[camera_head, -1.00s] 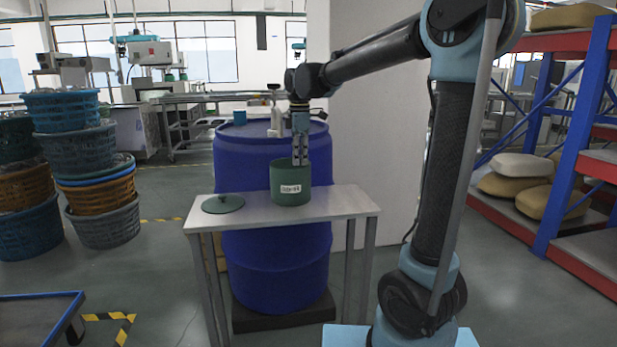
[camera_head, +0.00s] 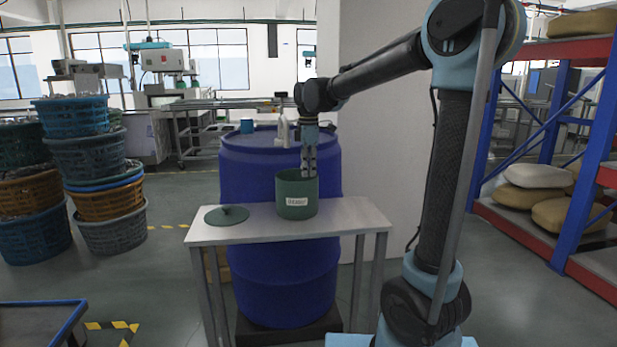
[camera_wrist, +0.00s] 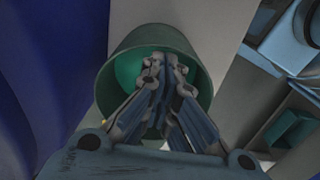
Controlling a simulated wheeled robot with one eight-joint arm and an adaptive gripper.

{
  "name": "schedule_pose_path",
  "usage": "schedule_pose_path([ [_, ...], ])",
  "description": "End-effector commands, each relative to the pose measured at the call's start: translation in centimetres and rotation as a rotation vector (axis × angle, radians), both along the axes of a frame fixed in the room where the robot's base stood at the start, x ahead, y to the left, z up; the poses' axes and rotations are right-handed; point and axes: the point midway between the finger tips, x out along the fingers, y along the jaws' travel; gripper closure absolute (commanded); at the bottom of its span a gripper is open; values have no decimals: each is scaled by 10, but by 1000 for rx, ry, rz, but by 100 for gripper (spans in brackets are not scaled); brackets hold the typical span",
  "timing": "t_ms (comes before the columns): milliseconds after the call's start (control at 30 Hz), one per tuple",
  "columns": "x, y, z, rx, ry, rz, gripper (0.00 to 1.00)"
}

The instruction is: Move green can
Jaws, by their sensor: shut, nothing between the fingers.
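The green can (camera_head: 297,208) stands upright and open-topped on the small metal table, with a white label on its front. Its round lid (camera_head: 226,214) lies flat on the table to the left of it. My gripper (camera_head: 308,174) points down at the can's mouth, toward its right side. In the wrist view the fingers (camera_wrist: 165,64) come together over the can's opening, and the can's rim and green inside show around them. The gripper is shut and holds nothing. How deep the tips are, and whether they touch the wall, I cannot tell.
The table (camera_head: 353,219) has bare room right of the can. Stacked baskets (camera_head: 103,205) stand at left, and a shelf rack (camera_head: 575,140) at right.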

Motion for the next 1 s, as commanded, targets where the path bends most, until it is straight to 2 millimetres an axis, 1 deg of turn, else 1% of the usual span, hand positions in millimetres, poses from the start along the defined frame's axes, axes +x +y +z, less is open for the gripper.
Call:
schedule_pose_path([
  [33, 0, 0, -8, 0, 0, -1, 100],
  [300, 0, 0, -52, 0, 0, -1, 100],
  [500, 0, 0, -74, 0, 0, -1, 100],
  [700, 0, 0, -82, 0, 0, -1, 100],
  [1000, 0, 0, -83, 0, 0, 0, 100],
])
